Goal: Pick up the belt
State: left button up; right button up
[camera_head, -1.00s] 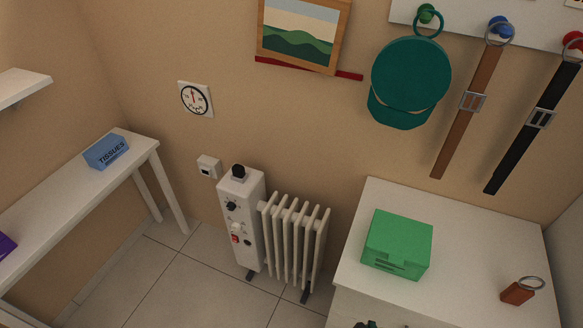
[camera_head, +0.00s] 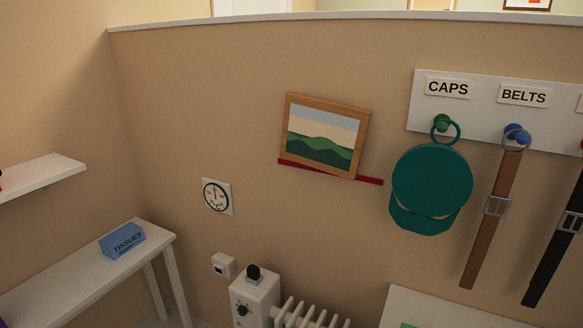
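A brown belt (camera_head: 503,190) with a silver buckle hangs from a blue knob (camera_head: 517,136) under the BELTS label (camera_head: 523,96). A ring at its top loops around the knob. A black belt (camera_head: 553,252) with a silver buckle hangs to its right; its top is hidden beyond the picture's right edge. Neither of my grippers shows in the head view.
A teal cap (camera_head: 431,188) hangs left of the brown belt on a green knob (camera_head: 441,123). A framed picture (camera_head: 323,136) rests on a red ledge. A white surface (camera_head: 440,310), a heater (camera_head: 256,292) and a side table (camera_head: 90,275) stand below.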

aim_at(570, 223)
jog(key=z, duration=1.55)
